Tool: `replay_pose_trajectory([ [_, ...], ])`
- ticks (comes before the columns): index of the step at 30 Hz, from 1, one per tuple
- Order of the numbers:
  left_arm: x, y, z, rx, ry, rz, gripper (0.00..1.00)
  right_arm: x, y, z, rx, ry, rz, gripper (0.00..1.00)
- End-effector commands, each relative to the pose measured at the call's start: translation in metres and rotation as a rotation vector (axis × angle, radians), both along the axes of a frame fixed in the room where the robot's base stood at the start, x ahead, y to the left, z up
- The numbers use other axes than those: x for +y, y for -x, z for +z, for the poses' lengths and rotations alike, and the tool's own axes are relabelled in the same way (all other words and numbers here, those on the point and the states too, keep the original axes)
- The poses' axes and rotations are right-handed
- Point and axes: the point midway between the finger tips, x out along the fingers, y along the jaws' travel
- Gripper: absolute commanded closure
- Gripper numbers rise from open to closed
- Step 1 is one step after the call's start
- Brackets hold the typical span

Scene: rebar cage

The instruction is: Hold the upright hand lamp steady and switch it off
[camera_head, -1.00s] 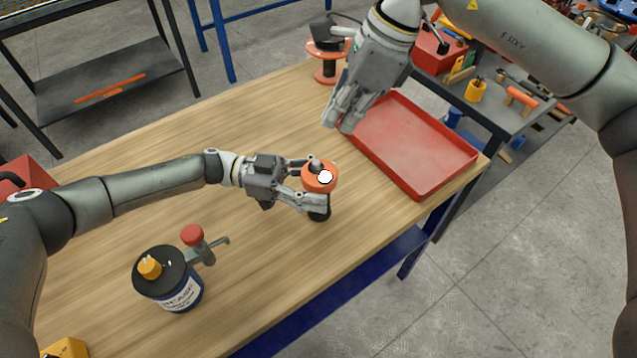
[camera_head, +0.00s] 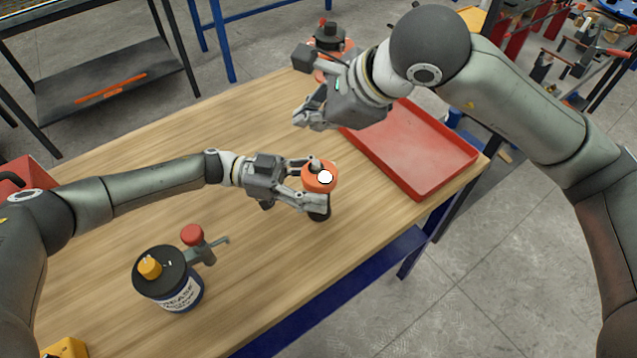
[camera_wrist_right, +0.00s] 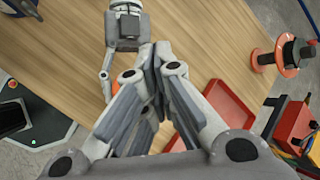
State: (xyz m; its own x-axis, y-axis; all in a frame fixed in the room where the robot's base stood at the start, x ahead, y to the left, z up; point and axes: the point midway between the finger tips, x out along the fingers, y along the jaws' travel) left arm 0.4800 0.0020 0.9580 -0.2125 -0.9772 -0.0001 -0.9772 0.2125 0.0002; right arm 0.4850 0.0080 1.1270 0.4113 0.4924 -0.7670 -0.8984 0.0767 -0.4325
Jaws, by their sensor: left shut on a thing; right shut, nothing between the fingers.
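The hand lamp (camera_head: 317,182) stands upright on the wooden table, with an orange head, a bright white lens and a dark lower end. My left gripper (camera_head: 310,186) is shut around the lamp just below its head, reaching in from the left. My right gripper (camera_head: 303,112) is shut and empty, above the table and up from the lamp in the head view, apart from it. In the right wrist view the right fingers (camera_wrist_right: 152,65) are together and hide most of the lamp; only a bit of orange shows beside them. The lamp's switch cannot be made out.
A red tray (camera_head: 425,150) lies right of the lamp. A grease can (camera_head: 170,280) and a red-knobbed grey tool (camera_head: 198,243) stand at the lower left. An orange spool (camera_head: 330,42) stands at the far edge, near my right arm. Bare wood surrounds the lamp.

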Motion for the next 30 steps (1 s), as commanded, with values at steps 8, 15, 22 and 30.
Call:
replay_pose_trajectory([
  [8, 0.0, 0.0, 0.0, 0.0, 0.0, 0.0, 0.76, 0.005, 0.002, 0.007, -0.089, -0.059, -0.011, 1.0],
  [15, 0.0, 0.0, 0.0, 0.0, 0.0, 0.0, 0.76, 0.005, 0.003, -0.019, -0.088, -0.057, -0.012, 1.0],
  [22, 0.0, 0.0, 0.0, 0.0, 0.0, 0.0, 0.76, 0.004, 0.003, -0.052, -0.087, -0.058, -0.013, 1.0],
  [30, 0.0, 0.0, 0.0, 0.0, 0.0, 0.0, 0.76, 0.005, 0.002, -0.074, -0.091, -0.059, -0.011, 1.0],
])
